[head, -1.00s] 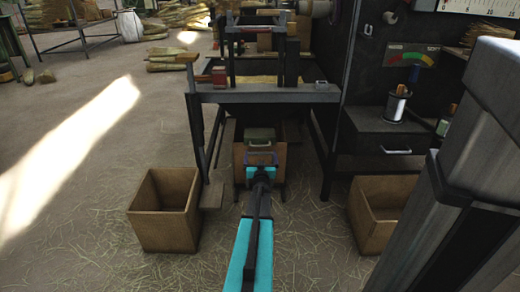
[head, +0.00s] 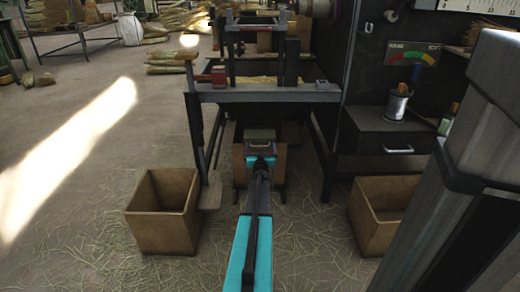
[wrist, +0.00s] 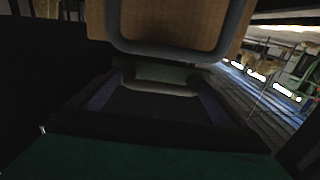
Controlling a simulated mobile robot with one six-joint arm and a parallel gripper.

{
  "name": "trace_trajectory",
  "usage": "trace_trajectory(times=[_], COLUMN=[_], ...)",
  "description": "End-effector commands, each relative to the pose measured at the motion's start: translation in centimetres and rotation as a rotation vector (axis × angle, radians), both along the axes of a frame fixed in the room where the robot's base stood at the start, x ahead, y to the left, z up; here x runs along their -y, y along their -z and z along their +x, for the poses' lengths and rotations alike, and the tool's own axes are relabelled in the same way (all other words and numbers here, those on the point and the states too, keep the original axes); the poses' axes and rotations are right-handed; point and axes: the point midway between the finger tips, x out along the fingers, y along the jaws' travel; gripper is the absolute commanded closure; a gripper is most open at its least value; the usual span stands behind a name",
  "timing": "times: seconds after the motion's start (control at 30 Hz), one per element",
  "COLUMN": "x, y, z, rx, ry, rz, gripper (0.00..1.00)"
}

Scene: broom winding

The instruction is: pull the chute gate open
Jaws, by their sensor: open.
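The chute gate (head: 260,134) appears as a small grey-green plate at the upper front of a brown wooden box, under the bench. A pale handle bar crosses its lower edge. My gripper (head: 261,148) is right in front of the plate and partly hides the box. In the wrist view, my gripper's two purplish jaws (wrist: 158,100) stand apart with a dark gap between them. The green plate and its pale, rounded handle (wrist: 160,91) show at the far end of that gap. I cannot tell whether the handle is between the fingertips or just beyond them.
A wooden panel edged by a grey frame (wrist: 180,46) fills the top of the wrist view. Open bins stand at left (head: 163,222) and right (head: 378,228). The bench beam (head: 262,94) passes above. A drawer cabinet (head: 385,137) stands right.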

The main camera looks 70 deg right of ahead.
Motion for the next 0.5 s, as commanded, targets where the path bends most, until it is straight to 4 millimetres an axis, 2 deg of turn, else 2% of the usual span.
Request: trace_trajectory(times=[0.27,0.5], x=[0.00,0.03], y=[-0.02,-0.01], z=[0.04,-0.04], rx=[0.000,0.000], ry=[0.000,0.001], rz=[0.000,0.000], gripper=[0.05,0.45])
